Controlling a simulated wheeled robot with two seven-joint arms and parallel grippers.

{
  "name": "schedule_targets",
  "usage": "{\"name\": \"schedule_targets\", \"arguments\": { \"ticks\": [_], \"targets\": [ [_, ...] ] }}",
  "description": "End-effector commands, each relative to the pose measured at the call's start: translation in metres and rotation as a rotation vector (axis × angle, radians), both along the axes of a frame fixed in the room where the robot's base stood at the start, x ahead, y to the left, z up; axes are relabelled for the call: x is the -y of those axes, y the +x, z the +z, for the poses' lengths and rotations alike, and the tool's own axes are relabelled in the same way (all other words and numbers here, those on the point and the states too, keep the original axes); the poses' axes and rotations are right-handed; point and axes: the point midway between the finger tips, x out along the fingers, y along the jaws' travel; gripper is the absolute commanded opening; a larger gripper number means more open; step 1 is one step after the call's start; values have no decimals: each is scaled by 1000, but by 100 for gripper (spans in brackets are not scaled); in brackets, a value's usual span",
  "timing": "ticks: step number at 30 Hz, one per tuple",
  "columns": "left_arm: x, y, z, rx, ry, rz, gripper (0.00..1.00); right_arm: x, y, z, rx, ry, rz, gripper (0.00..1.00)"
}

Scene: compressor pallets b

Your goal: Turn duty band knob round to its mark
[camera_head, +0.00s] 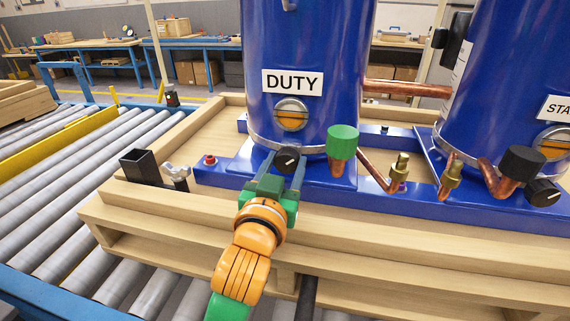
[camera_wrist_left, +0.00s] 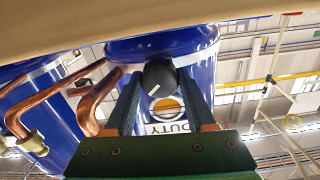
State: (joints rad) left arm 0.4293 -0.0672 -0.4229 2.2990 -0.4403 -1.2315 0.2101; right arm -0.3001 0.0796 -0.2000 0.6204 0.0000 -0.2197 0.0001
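The duty band knob (camera_head: 288,158) is round and black with a white pointer line, low on the front of the blue DUTY tank (camera_head: 325,115). In the left wrist view the knob (camera_wrist_left: 159,78) also shows its white line, slanted. My left gripper (camera_head: 284,172) reaches up to the knob from the front. Its two fingers stand either side of the knob in the left wrist view, apart, with a narrow gap seeming to show at each side. I cannot tell whether either finger touches it. The knob's target mark is not clear. My right gripper is not in view.
A green cap (camera_head: 342,141) stands close right of the knob, with copper pipes and a brass valve (camera_head: 400,166) beyond. A wing-nut clamp (camera_head: 177,173) and black square post (camera_head: 139,165) are left. The wooden pallet (camera_head: 400,230) edge lies below; rollers (camera_head: 60,215) are at left.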

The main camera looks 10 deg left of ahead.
Motion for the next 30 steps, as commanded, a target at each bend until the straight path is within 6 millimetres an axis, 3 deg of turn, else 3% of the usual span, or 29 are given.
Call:
{"name": "schedule_targets", "arguments": {
  "ticks": [2, 14, 30],
  "targets": [
    [0, 0, 0, 0, 0, -1, 0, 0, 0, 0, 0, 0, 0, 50],
    [0, 0, 3, -3, 105, -1, 0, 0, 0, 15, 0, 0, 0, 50],
    [0, 0, 4, -6, 594, -1, 0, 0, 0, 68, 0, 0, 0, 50]
  ]
}}
